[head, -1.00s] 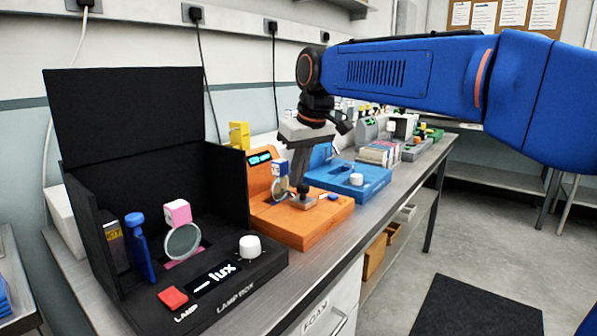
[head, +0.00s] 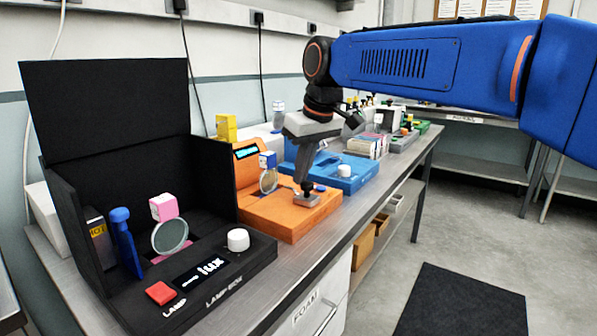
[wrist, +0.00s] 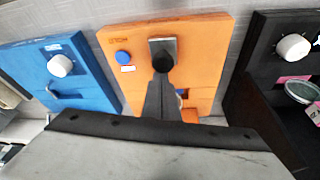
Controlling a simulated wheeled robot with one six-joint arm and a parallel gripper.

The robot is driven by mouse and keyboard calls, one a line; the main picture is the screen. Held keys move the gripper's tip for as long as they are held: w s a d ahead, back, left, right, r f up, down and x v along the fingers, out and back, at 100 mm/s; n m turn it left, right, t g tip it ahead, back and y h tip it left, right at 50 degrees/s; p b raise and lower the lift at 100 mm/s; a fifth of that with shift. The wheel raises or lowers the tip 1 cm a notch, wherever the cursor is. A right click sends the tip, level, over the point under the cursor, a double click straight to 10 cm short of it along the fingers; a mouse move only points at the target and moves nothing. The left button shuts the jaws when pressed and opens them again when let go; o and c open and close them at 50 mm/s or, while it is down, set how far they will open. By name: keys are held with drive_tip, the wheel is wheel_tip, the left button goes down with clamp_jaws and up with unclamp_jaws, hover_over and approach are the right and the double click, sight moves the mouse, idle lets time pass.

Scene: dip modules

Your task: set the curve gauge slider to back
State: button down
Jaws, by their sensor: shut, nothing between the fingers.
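The orange module (head: 285,218) stands on the bench, and I take it for the curve gauge, though its label is not readable. Its slider is a black knob (wrist: 163,61) on a grey metal plate (wrist: 162,44). The plate also shows in the head view (head: 307,201), close to the module's aisle-side edge. A round blue button (wrist: 123,58) sits beside it. My gripper (head: 304,184) points down with its fingers shut at the knob, on its wall side. The fingers touch or nearly touch it. They hide part of the slider's track and the lens in the wrist view.
The black lamp box (head: 225,290) with its tall panels stands to the left, close by. The blue module (head: 345,182) with a white knob stands to the right. A round lens (head: 268,180) stands upright on the orange module behind my fingers.

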sight(311, 185)
drive_tip(key=shift+s+d+f, duration=0.1)
drive_tip(key=shift+s+d, duration=0.05)
drive_tip(key=v, duration=1)
drive_tip(key=s+d+f+m+h, duration=0.1)
drive_tip(key=s+d+f+m, duration=0.3)
drive_tip(key=s+d+f, duration=0.9)
drive_tip(key=s+d+f+m, duration=0.1)
drive_tip(key=s+d+f, duration=0.2)
drive_tip(key=f, duration=0.3)
drive_tip(key=s+d+f+m+t+h, duration=0.1)
drive_tip(key=s+d+f, duration=0.2)
drive_tip(key=f, duration=0.4)
drive_tip(key=s+d+f+m, duration=0.1)
drive_tip(key=s+d+f, duration=0.2)
drive_tip(key=f, duration=0.3)
drive_tip(key=shift+s+d+f+t, duration=0.2)
drive_tip(key=shift+s+d+t, duration=0.1)
drive_tip(key=shift+s, duration=0.55)
